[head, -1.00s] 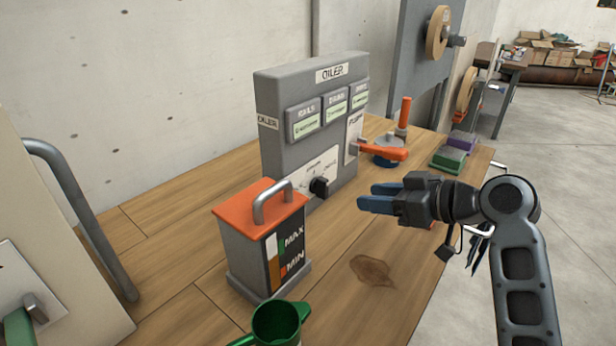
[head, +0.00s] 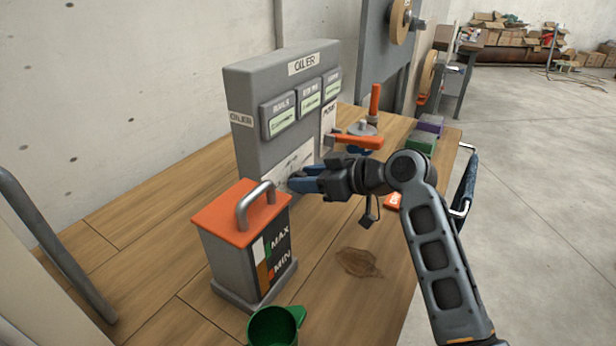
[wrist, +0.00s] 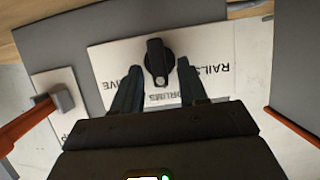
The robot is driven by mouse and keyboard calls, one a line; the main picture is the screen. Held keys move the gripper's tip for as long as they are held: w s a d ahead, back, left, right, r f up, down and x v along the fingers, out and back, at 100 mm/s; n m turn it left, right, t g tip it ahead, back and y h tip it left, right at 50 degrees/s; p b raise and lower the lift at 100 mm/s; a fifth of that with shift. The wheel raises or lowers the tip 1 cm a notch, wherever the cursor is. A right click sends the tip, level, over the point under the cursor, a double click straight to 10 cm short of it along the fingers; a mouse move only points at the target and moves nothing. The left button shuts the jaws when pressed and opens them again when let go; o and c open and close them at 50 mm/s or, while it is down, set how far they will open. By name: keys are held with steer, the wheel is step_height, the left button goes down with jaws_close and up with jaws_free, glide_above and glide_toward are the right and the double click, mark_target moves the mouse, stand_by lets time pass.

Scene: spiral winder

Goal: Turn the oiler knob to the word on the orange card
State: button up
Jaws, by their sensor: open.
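The grey oiler box (head: 245,95) stands on the bench. Its black knob (wrist: 158,58) shows in the wrist view on a white plate (wrist: 110,62); in the head view my gripper hides it. The plate's words appear upside down: RAILS, DRUMS and one ending in "IVE", partly covered. A pale mark on the knob's lower end is on the side toward DRUMS. My gripper (head: 298,180) is open in front of the plate, its fingers (wrist: 158,72) on either side of the knob; contact cannot be told. A small orange card (head: 393,202) lies on the bench, its word unreadable and partly hidden.
An orange-lidded oil tank (head: 245,250) stands just left of my gripper, with a green cup (head: 272,328) in front. An orange lever (head: 358,141) juts from the box's right side. A brown stain (head: 358,262) marks the bench. Green and purple blocks (head: 421,143) sit at the right edge.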

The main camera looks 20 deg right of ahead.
steer(key=shift+c, duration=0.2)
jaws_close()
stand_by(0.6)
steer(key=m+y, duration=0.1)
steer(key=m+g+y, duration=0.1)
steer(key=m, duration=0.1)
steer(key=m+y+p, duration=0.1)
steer(key=shift+w+d+f+m+g, duration=0.25)
steer(key=shift+w+d+m+g, duration=0.05)
steer(key=shift+w+d+m, duration=0.1)
steer(key=m+y, duration=0.2)
steer(key=m, duration=0.1)
steer(key=shift+w+f, duration=0.1)
steer(key=shift+f, duration=0.2)
steer(key=shift+d+f+m+y, duration=0.15)
steer(key=shift+m+y, duration=0.45)
steer(key=shift+m, duration=0.6)
